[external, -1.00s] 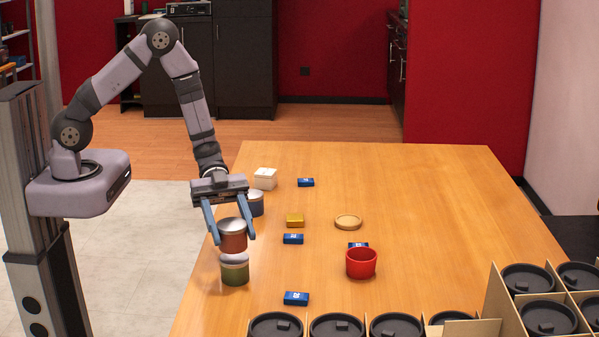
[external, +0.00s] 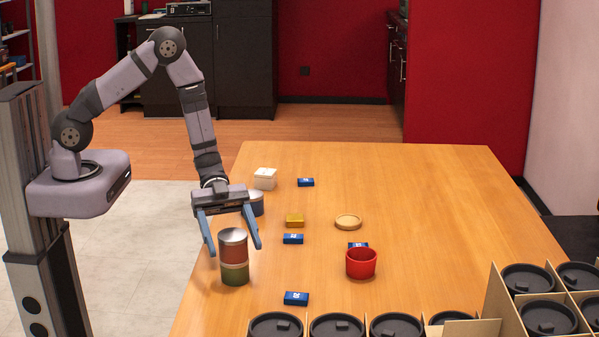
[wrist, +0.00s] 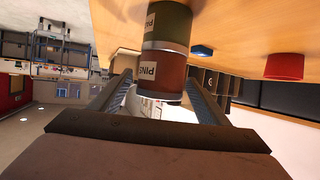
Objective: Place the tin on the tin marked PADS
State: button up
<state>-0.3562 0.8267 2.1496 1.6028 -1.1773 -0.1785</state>
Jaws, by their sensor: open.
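A red-brown tin (external: 233,248) with a grey lid stands upright on top of a green tin (external: 235,274) near the table's left edge. In the wrist view the red-brown tin (wrist: 163,78) shows a white label reading PINS. The green tin (wrist: 168,24) has a white label there, cut off and not clearly readable. My gripper (external: 234,250) is open, with one finger on each side of the red-brown tin and visible gaps to it. A blue tin (external: 257,204) stands behind my gripper, partly hidden; its label does not show.
A divided carton (external: 496,290) with black-lidded containers is at front right.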

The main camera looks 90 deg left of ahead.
jog(key=shift+r, duration=0.1)
jog(key=shift+a, duration=0.1)
jog(key=b+v, duration=0.1)
jog(key=v, duration=1.1)
jog(key=w+a+n+t+y, duration=0.3)
jog(key=w+a+n+y, duration=0.55)
jog(key=y, duration=0.45)
jog(key=s+d+n+g, duration=0.2)
jog(key=s+d+g, duration=0.2)
jog(key=s, duration=0.7)
jog(key=s+d+n+g, duration=0.3)
jog(key=s+d+g, duration=0.1)
jog(key=s, duration=0.6)
jog(key=shift+s+d+f+h, duration=0.2)
jog(key=shift+s+d+h, duration=0.1)
jog(key=shift+s+d, duration=0.15)
